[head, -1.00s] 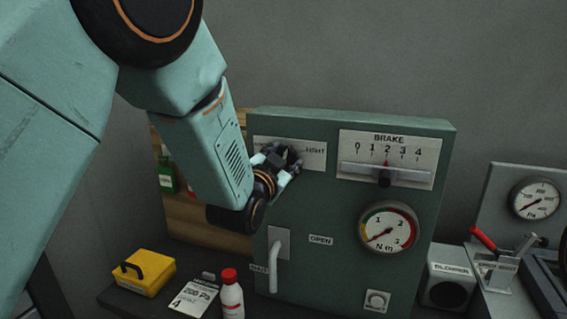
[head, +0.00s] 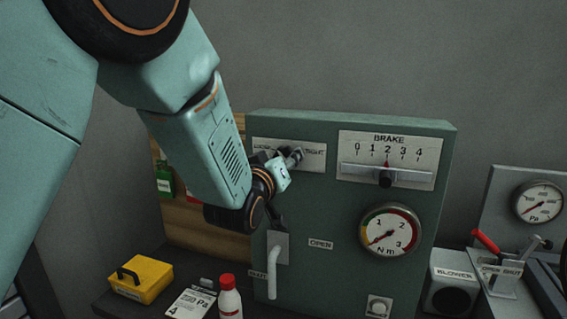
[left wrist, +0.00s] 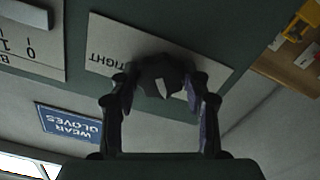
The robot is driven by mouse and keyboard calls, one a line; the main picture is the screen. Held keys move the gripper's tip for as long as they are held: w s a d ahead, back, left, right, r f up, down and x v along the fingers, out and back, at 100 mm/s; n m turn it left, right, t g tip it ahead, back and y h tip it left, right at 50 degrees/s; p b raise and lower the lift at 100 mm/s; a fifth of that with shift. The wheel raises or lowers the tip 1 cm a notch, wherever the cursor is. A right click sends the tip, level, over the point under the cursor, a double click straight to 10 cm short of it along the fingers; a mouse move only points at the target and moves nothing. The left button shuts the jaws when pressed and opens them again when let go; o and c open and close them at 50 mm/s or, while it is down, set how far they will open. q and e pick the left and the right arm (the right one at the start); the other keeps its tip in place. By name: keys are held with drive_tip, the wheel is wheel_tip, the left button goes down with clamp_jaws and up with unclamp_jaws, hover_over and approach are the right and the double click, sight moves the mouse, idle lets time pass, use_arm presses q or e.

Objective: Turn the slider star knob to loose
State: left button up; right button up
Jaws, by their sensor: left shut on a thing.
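The slider star knob (left wrist: 158,72) is dark, with a white mark on its face, on the front of the green cabinet. My left gripper (left wrist: 160,88) has its two fingers on either side of the knob, shut on it. In the head view my left gripper (head: 292,158) is at the knob's label plate (head: 315,153) and mostly hides the knob. The plate reads TIGHT at its right end; the wording at its left end is partly hidden. The plate appears upside down in the left wrist view (left wrist: 104,58). My right gripper is not in view.
The BRAKE slider (head: 386,175) and an N m gauge (head: 390,229) are right of the knob. A white lever handle (head: 273,268) is below my wrist. A yellow box (head: 141,279) and a white bottle with a red cap (head: 229,298) stand at the lower left.

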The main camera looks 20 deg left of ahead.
use_arm(q)
drive_tip(key=shift+n+b, duration=0.45)
drive_tip(key=shift+n, duration=3.15)
drive_tip(key=o, duration=1.1)
drive_tip(key=shift+s+a, duration=0.1)
drive_tip(key=shift+s, duration=0.1)
drive_tip(key=shift+o, duration=0.2)
drive_tip(key=shift+w, duration=0.1)
